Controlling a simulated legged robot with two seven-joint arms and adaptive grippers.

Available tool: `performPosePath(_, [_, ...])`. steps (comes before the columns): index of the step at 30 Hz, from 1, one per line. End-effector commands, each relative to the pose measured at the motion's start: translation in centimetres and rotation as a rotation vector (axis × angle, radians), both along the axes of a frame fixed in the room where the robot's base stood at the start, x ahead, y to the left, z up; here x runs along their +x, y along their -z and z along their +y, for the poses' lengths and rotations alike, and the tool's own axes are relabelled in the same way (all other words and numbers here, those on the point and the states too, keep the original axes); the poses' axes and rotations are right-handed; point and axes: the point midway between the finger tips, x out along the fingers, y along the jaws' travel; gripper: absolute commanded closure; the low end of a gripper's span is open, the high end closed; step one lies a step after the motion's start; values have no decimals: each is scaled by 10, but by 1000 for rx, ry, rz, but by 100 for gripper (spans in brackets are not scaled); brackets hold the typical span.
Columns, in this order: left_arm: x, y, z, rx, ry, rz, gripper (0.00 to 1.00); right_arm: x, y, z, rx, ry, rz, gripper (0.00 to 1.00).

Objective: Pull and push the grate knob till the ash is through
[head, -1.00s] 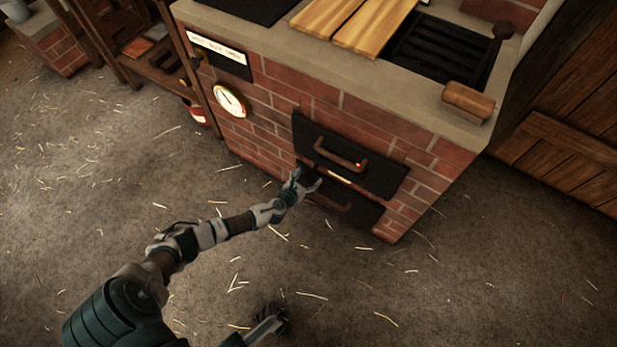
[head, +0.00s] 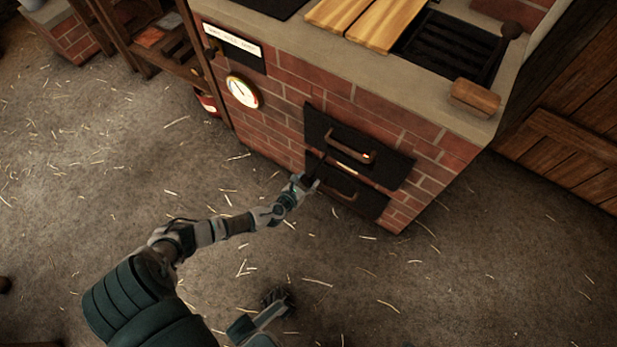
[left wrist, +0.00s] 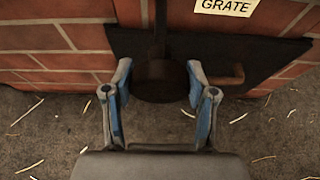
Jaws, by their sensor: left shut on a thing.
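A round dark grate knob (left wrist: 158,84) on a dark rod shows in the left wrist view, below a pale label reading GRATE (left wrist: 228,6). My left gripper (left wrist: 160,85) has its two blue-grey fingers on either side of the knob and is shut on it. In the head view my left gripper (head: 307,186) is at the left edge of the lower dark door (head: 372,206) of the brick stove. The knob is hard to make out there.
The upper dark door (head: 392,160) and lower door have brown handles close to the gripper. A gauge (head: 242,92) is on the brick front. A dark slatted grill (head: 455,45) and wooden boards (head: 365,25) are on top. The straw-strewn floor (head: 430,290) is open.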

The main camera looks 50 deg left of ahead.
Motion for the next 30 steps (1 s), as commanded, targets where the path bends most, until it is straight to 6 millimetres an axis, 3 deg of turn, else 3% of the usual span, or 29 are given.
performPosePath(2, [0,0,1,0,-1,0,100,3,2,0,-1,0,4,60])
performPosePath(3, [0,0,1,0,-1,0,38,3,2,1,-1,0,3,60])
performPosePath(6, [0,0,0,0,-1,0,18,3,2,1,-1,0,4,60])
performPosePath(18, [-6,-2,-1,0,0,0,18,-1,-1,0,0,1,-4,60])
performPosePath(23, [-30,-12,-7,0,2,2,18,-1,-1,0,0,0,-3,60])
performPosePath(30, [-79,-32,-18,0,1,3,18,0,-1,0,0,0,-2,60])
